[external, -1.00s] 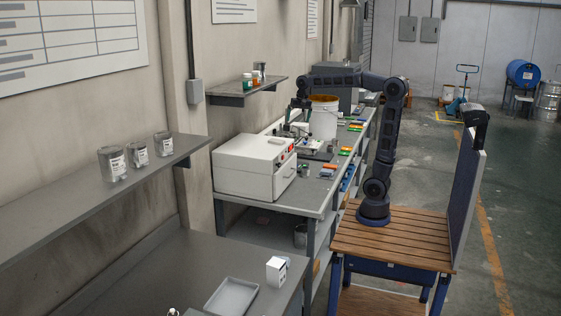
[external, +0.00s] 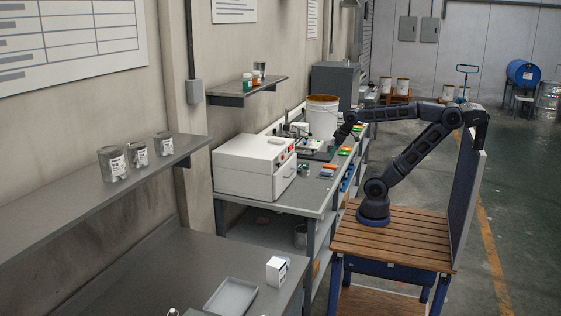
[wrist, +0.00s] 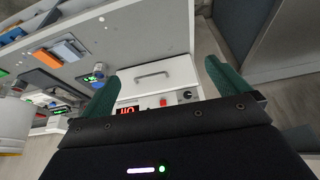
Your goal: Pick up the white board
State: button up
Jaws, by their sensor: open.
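My gripper (external: 338,143) is over the bench near the white bucket in the external view. Its two green fingers stand wide apart in the wrist view (wrist: 162,76), with nothing between them. I cannot clearly pick out a loose white board in either view. A white boxy machine (external: 250,167) with a drawer stands on the bench, left of my gripper in the external view. Its front (wrist: 150,88) shows beyond the fingers in the wrist view, with a handle and a red display.
The grey bench (external: 310,200) carries a white bucket (external: 322,118) and several small coloured blocks, including an orange one (wrist: 70,47). A shelf (external: 245,90) with jars hangs on the wall. A grey tray (external: 231,297) and small white box (external: 276,271) are on the near table.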

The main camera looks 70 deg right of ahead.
jog(key=shift+s+a+f, duration=0.1)
jog(key=shift+s+f, duration=0.2)
jog(key=shift+f, duration=0.05)
dwell(0.3)
